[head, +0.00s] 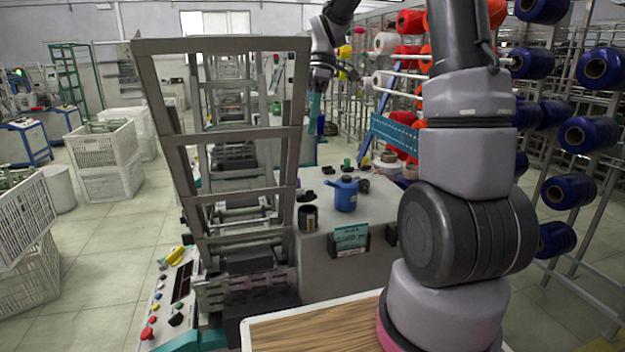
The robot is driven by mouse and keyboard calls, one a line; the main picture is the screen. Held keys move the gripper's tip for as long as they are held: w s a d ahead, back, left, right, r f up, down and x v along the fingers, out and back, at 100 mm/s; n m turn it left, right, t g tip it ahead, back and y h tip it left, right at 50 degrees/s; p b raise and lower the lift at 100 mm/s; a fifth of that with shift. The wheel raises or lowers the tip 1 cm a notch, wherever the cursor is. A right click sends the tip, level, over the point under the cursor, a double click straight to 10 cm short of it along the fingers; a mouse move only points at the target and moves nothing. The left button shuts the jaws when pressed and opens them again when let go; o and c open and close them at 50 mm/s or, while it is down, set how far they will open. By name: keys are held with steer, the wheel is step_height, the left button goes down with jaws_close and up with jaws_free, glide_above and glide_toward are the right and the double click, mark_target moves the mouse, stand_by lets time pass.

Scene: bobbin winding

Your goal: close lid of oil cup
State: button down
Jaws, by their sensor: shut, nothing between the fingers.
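A small dark cup (308,219), which looks like the oil cup, stands on the grey machine top just right of the metal frame. A dark piece (306,196) shows above its rim and looks like a raised lid; the hinge is too small to make out. A blue oil can (345,194) stands close to its right. My gripper (355,74) is high up in the picture, well above the cup and apart from it. It is shut and empty; its fingers are small and dark against the busy background.
The tall metal frame (220,133) rises close left of the cup. A small green sign (351,236) sits at the machine's front edge. Small dark parts lie behind the can. Blue spools (585,134) fill a rack at right. A wooden-topped surface (315,332) is in front.

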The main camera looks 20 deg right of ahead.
steer(key=w+d+n, duration=0.1)
steer(key=n, duration=0.2)
glide_toward(307, 192)
step_height(307, 192, down, 3)
steer(key=w+a, duration=0.1)
steer(key=w, duration=0.2)
steer(key=shift+s+f+y, duration=0.3)
steer(key=shift+s+f, duration=0.75)
steer(key=shift+s, duration=0.1)
steer(key=shift+s+f, duration=0.45)
steer(key=shift+f, duration=0.1)
